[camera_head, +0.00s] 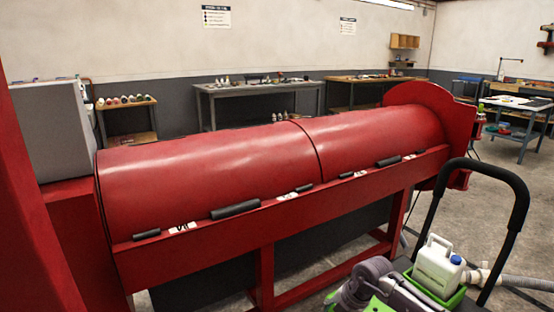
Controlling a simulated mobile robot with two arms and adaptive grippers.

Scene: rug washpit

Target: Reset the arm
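Neither of my grippers nor my arms can be made out in the head view. A long red machine with a rounded two-part cover (215,170) fills the middle, and its cover is closed. Black handles (235,209) and small white labels sit along its front edge.
A black push handle (510,190) rises at the lower right, near a white jug (438,266) with a blue cap in a green tray. A grey-purple and green device (365,284) is cut off at the bottom edge. Grey hose lies right. Workbenches (260,87) line the back wall.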

